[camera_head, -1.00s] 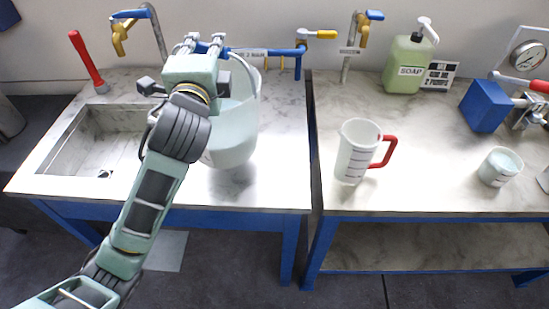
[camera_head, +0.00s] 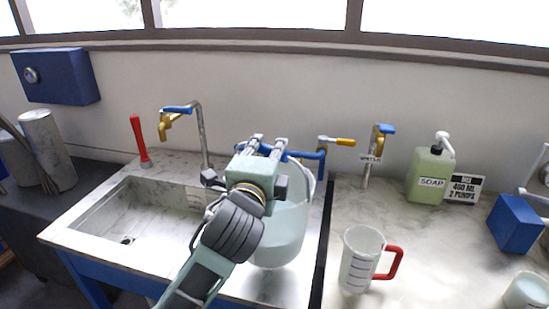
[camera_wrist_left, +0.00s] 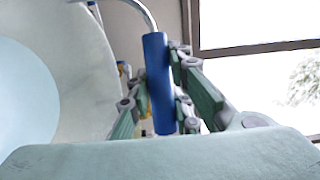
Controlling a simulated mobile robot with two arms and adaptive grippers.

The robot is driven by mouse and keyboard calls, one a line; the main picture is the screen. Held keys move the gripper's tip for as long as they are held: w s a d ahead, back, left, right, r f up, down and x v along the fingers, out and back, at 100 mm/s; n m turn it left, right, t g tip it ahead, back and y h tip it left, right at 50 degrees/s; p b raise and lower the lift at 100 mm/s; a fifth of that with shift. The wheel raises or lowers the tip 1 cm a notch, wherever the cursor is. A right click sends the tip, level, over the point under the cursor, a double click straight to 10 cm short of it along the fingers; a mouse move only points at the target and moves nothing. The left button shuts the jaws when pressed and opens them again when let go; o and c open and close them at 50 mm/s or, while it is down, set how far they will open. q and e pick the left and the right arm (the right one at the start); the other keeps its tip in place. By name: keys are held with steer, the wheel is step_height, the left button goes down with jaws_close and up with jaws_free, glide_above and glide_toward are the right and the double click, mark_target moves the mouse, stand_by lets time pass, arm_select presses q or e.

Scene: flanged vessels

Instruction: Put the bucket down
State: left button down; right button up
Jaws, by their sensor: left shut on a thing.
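The bucket (camera_head: 284,232) is a whitish, translucent pail right of the sink, over the pale counter. It looks upright, partly hidden behind my left gripper and arm. I cannot tell whether its base touches the counter. Its wire handle carries a blue grip, seen upright in the left wrist view (camera_wrist_left: 158,85). My left gripper (camera_head: 268,146) is shut on this grip, with fingers on both sides of it. The bucket's side and pale blue content fill the left of the wrist view. My right gripper is not in view.
The sink basin (camera_head: 140,222) lies left of the bucket, with a tap (camera_head: 174,115) and red lever (camera_head: 139,140) behind. Right of a gap, a measuring jug (camera_head: 359,258), soap bottle (camera_head: 429,174) and blue block (camera_head: 516,223) stand on another counter. Blue pipework with a yellow-handled valve (camera_head: 343,142) is behind the bucket.

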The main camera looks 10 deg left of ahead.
arm_select(q)
steer(key=shift+w+a+f+p, duration=0.3)
steer(key=shift+w+a+f, duration=0.7)
steer(key=shift+f, duration=0.35)
steer(key=shift+w+a+f+p, duration=0.25)
steer(key=shift+w+a+f, duration=0.75)
steer(key=shift+f, duration=0.35)
steer(key=shift+w+a+f+p, duration=0.3)
steer(key=shift+w+a+f, duration=0.7)
steer(key=shift+f, duration=0.35)
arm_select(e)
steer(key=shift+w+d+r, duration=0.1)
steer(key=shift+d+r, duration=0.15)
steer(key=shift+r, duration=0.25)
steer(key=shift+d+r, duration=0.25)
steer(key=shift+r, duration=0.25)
arm_select(q)
steer(key=c, duration=2)
jaws_free()
steer(key=shift+f, duration=0.55)
steer(key=o, duration=0.4)
steer(key=shift+s+r, duration=0.15)
steer(key=shift+s, duration=0.15)
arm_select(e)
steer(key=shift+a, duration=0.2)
arm_select(q)
steer(key=shift+w, duration=0.1)
